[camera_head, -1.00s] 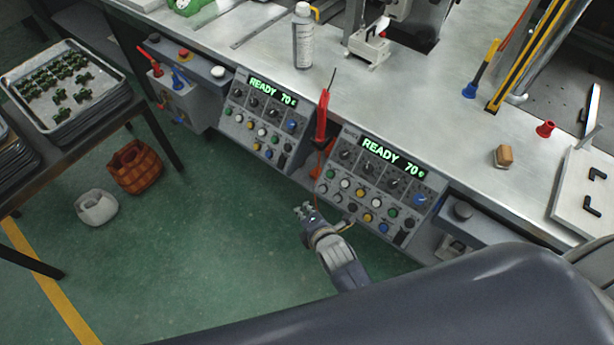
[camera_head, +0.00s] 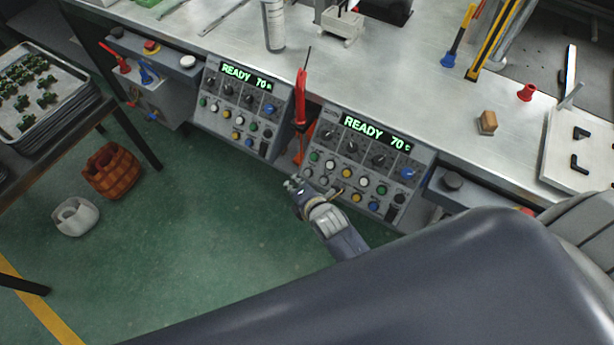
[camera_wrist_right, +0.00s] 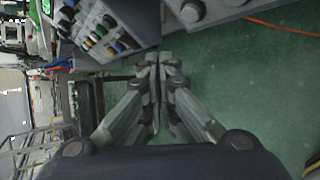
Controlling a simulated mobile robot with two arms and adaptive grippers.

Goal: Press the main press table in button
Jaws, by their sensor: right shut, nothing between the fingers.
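The right control panel (camera_head: 366,160) is a grey sloped box with a green "READY 70" display and several coloured buttons and knobs. A similar left control panel (camera_head: 238,112) stands beside it. I cannot read which button is the main press table in button. My right gripper (camera_head: 291,184) is shut and empty, just in front of the lower left corner of the right panel, apart from its buttons as far as I can tell. In the right wrist view, the closed fingers (camera_wrist_right: 158,62) point toward the floor below a button panel (camera_wrist_right: 100,28). My left gripper is not in view.
A red tool (camera_head: 301,105) hangs between the panels. The metal worktop (camera_head: 400,60) carries a bottle (camera_head: 273,25) and a wooden block (camera_head: 487,122). A brown basket (camera_head: 112,170) and a white container (camera_head: 75,216) are on the green floor, left of open floor.

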